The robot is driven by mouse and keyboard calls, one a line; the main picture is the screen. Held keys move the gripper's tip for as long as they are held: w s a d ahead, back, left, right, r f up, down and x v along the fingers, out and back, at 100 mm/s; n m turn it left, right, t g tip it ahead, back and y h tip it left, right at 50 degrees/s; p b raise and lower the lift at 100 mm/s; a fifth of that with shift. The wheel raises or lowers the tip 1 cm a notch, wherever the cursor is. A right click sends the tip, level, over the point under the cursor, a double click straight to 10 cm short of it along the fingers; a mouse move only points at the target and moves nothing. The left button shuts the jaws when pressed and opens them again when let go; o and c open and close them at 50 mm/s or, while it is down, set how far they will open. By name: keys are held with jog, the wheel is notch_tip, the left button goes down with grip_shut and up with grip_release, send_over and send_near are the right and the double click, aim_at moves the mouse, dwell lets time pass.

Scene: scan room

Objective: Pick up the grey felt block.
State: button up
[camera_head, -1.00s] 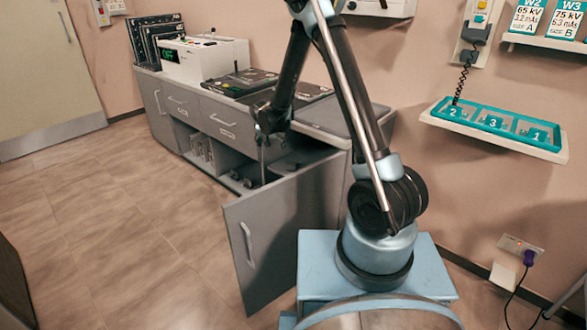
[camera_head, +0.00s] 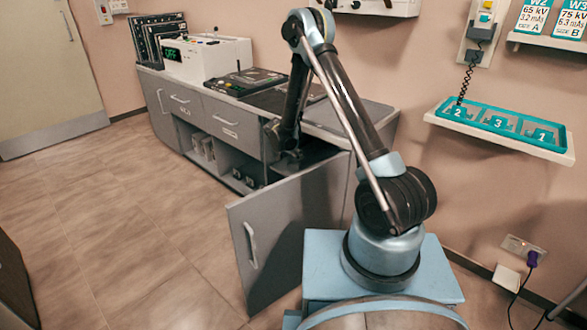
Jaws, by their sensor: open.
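My gripper (camera_head: 289,157) is at the end of my dark arm, at the opening of the cabinet's right-hand compartment, behind the open grey door (camera_head: 290,225). It is small and dark here; it is open, but its fingertips are hard to make out. I cannot pick out the grey felt block; the door, the arm and shadow hide much of the compartment. Small dark items (camera_head: 246,179) lie on the low shelf left of the gripper, too small to identify.
The grey cabinet (camera_head: 222,118) runs along the wall, with a white device (camera_head: 205,60) and dark flat panels (camera_head: 243,82) on top. Upright pale items (camera_head: 203,146) stand in its open shelf. A teal-trimmed tray (camera_head: 500,125) is on the right wall. The floor (camera_head: 130,230) at left is clear.

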aim_at(294, 163)
jog(key=shift+x, duration=3.15)
jog(key=shift+s+a+f, duration=0.15)
jog(key=shift+s+a, duration=0.05)
jog(key=c, duration=1.1)
